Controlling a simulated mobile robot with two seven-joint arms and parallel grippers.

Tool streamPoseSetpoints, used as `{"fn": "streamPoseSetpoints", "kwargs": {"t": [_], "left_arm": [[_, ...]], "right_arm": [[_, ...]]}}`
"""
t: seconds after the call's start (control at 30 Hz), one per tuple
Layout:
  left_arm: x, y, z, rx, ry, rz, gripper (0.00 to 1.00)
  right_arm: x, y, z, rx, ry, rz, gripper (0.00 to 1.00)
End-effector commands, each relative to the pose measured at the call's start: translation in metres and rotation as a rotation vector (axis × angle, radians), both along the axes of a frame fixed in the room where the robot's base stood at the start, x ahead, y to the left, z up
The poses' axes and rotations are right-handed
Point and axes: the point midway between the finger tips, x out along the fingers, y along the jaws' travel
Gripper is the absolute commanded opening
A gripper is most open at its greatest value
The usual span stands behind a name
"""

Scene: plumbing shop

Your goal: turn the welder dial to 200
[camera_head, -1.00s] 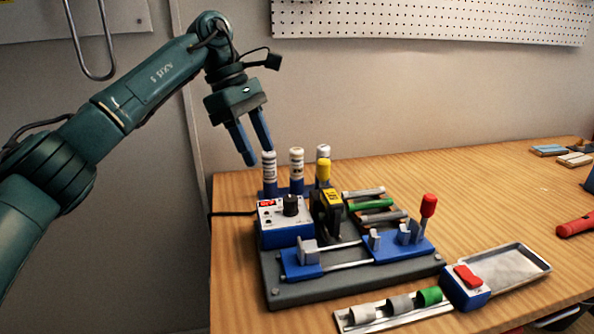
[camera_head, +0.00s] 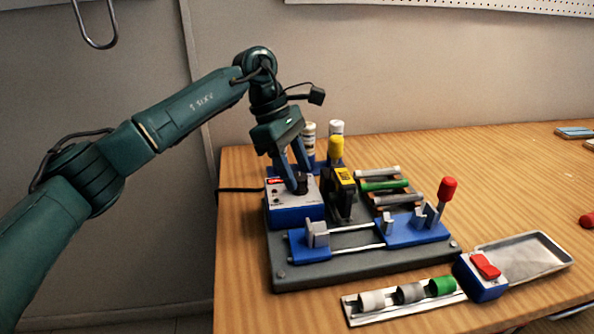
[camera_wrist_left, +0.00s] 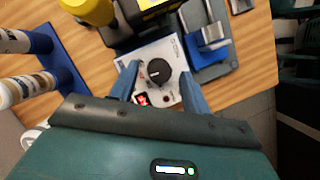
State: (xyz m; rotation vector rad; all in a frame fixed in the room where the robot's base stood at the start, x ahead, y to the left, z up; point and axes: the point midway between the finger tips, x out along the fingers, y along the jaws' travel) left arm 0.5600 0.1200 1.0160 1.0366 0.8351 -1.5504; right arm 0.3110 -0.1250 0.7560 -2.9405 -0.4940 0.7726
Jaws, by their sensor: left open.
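The welder (camera_head: 297,212) is a blue box with a white top panel, at the left end of the grey base on the bench. Its black dial (camera_wrist_left: 158,71) has a white pointer mark and a small red display (camera_wrist_left: 141,99) beside it. My left gripper (camera_head: 297,188) points down at the welder top, its blue fingers open on either side of the dial. In the left wrist view the fingers (camera_wrist_left: 158,80) flank the dial with a gap showing on both sides. The displayed number is too small to read. My right gripper is not in view.
White-capped cylinders (camera_head: 337,128) stand behind the welder. A black and yellow clamp unit (camera_head: 341,190) is close on its right. Green and grey tubes (camera_head: 384,186) lie in a rack, near a red-handled lever (camera_head: 447,188). A metal tray (camera_head: 525,255) lies front right.

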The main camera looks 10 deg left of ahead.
Motion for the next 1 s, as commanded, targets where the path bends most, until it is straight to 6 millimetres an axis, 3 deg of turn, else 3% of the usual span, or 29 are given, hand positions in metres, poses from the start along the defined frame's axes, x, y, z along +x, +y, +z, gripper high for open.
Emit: {"fn": "streamPoseSetpoints", "kwargs": {"t": [0.43, 0.9, 1.0], "left_arm": [[-0.0012, -0.0043, -0.0104, 0.000, 0.001, -0.001, 0.47], [-0.0012, -0.0042, -0.0101, 0.000, 0.001, -0.001, 0.08], [-0.0012, -0.0042, -0.0100, 0.000, 0.001, -0.001, 0.04]], "right_arm": [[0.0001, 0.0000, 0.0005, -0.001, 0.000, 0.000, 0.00], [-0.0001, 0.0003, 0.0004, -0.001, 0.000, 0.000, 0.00], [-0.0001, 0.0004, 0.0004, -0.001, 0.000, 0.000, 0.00]]}}
